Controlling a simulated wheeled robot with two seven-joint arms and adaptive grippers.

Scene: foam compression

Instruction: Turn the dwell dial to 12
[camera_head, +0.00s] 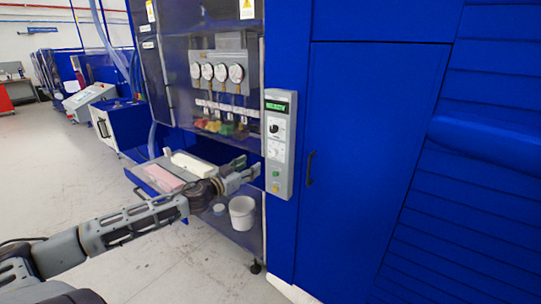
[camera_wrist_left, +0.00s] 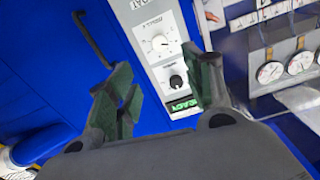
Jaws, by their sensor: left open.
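The grey control panel (camera_head: 279,178) is mounted on the blue machine, with a lit green display, a black knob (camera_head: 273,128) and a white dial (camera_head: 276,148) below it. In the left wrist view the panel appears upside down, with the green READY display (camera_wrist_left: 181,106), the black knob (camera_wrist_left: 176,81) and the white dial (camera_wrist_left: 160,42). The small labels and the dial settings are too small to read surely. My left gripper (camera_head: 246,172) is open and empty, just left of the panel's lower part. Its fingers (camera_wrist_left: 162,88) show apart in the left wrist view. My right gripper is out of view.
A vertical black door handle (camera_head: 310,168) is right of the panel. Several round gauges (camera_head: 208,72) are behind the clear cover at left. A tray with a pink block (camera_head: 163,178) and a white block (camera_head: 192,165) lies behind my left arm. A white bucket (camera_head: 242,213) is below.

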